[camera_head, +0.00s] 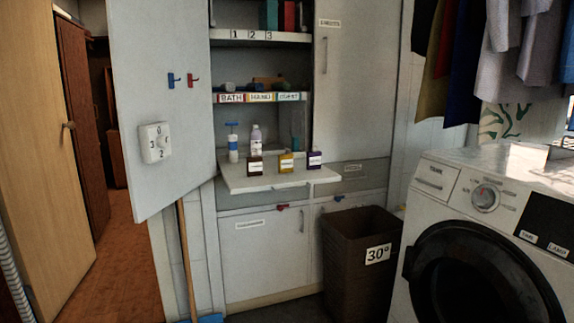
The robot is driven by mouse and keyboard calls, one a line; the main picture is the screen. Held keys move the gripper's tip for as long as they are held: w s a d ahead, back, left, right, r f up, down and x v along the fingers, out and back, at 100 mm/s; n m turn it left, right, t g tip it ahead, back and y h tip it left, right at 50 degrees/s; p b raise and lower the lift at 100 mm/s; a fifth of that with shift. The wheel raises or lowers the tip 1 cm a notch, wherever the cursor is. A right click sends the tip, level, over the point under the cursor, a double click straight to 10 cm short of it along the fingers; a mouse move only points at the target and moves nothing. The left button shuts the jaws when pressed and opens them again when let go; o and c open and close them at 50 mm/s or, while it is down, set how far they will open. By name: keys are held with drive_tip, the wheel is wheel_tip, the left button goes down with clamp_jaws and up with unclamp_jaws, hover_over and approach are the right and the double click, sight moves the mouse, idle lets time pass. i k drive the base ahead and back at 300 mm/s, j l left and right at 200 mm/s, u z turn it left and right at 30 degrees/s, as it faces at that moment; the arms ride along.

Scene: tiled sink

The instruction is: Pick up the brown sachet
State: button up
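A small dark brown sachet (255,166) with a pale label stands on the white pull-out shelf (240,184) of the open cabinet, at the left of a row of three. A yellow-orange sachet (286,162) stands to its right, and a dark purple sachet (315,160) stands further right. Gaps separate the three. My gripper is not in view.
Behind the sachets stand a white-and-blue bottle (233,145) and a pale purple-labelled bottle (256,139). The open cabinet door (160,80) is at left, with a broom handle (187,260) below. A brown bin (345,260) and washing machine (480,230) stand at right.

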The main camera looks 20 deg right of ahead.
sight(255, 164)
drive_tip(key=i+u, duration=0.25)
drive_tip(key=i, duration=0.2)
drive_tip(key=i+l+u, duration=0.2)
drive_tip(key=i, duration=0.2)
drive_tip(key=i+l, duration=0.1)
drive_tip(key=i, duration=0.4)
